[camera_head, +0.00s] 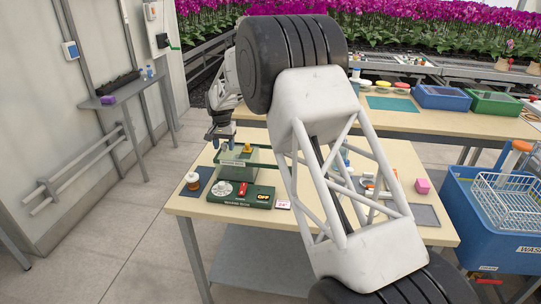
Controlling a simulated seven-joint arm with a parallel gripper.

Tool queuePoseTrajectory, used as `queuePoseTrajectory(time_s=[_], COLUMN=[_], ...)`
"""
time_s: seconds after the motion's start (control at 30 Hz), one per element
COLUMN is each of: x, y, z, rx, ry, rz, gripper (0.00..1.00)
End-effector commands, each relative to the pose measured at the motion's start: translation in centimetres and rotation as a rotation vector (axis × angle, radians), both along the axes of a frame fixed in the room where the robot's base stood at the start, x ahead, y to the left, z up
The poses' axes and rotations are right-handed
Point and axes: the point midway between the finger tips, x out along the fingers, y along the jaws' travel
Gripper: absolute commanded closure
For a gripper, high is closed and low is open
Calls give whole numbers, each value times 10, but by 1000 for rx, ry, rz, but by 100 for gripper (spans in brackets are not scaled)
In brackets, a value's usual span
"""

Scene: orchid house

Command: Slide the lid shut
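My gripper (221,143) points down just above the case's left back part. Its fingers are small and dark, so whether they touch the case or are open or shut is unclear.
A green control panel (238,203) with a dial, red switch and "OFF" sign lies in front of the case. A blue wash tub (490,240) stands beyond.

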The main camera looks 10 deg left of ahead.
Motion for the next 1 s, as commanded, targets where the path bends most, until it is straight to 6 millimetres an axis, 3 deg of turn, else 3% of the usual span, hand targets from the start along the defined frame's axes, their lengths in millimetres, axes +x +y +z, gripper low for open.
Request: queuePoseTrajectory(time_s=[0.37,1.0], x=[0,0], y=[0,0], z=[4,39], rx=[0,0], ry=[0,-1], rz=[0,0], gripper=[47,47])
